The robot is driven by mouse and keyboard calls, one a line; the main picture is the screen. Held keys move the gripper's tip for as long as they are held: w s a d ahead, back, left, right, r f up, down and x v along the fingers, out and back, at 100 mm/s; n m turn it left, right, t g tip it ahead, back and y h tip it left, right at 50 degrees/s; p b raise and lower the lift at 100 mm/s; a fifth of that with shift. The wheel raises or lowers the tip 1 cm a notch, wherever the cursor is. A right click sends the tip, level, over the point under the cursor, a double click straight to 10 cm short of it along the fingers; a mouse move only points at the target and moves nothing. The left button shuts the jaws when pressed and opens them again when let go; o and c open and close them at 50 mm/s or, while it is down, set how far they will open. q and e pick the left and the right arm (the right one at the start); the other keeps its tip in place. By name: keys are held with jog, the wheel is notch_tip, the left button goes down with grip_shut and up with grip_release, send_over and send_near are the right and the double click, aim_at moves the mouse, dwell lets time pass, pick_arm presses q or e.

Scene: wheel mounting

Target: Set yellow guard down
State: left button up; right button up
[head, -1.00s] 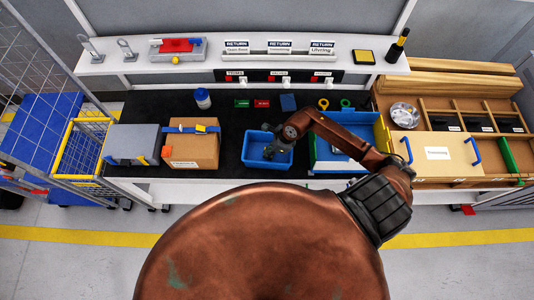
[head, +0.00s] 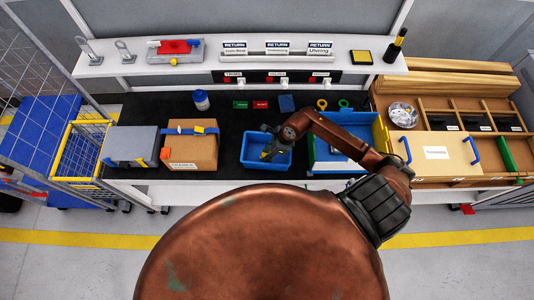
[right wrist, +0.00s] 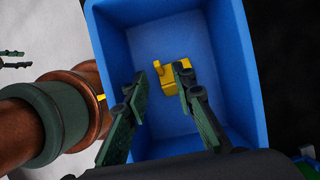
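The yellow guard (right wrist: 176,77) lies on the floor of the blue bin (right wrist: 222,40) in the right wrist view. In the head view the blue bin (head: 250,160) stands at the table's front middle, and a small yellow patch of the guard shows by the gripper. My right gripper (right wrist: 158,90) is open over the bin, fingers spread, with the guard just beyond the tips; the right finger overlaps the guard's edge, and I cannot tell if they touch. Two separate dark fingers at the wrist view's left edge look like my left gripper (right wrist: 12,59), apart and empty.
A larger blue bin (head: 318,155) stands right of it, with a yellow-edged side. A cardboard box (head: 192,152) is on the left. A wooden organiser (head: 490,170) fills the right. Black mat is bare between the box and the bin.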

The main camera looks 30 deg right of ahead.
jog(key=v, duration=1.2)
jog(key=shift+b, duration=0.45)
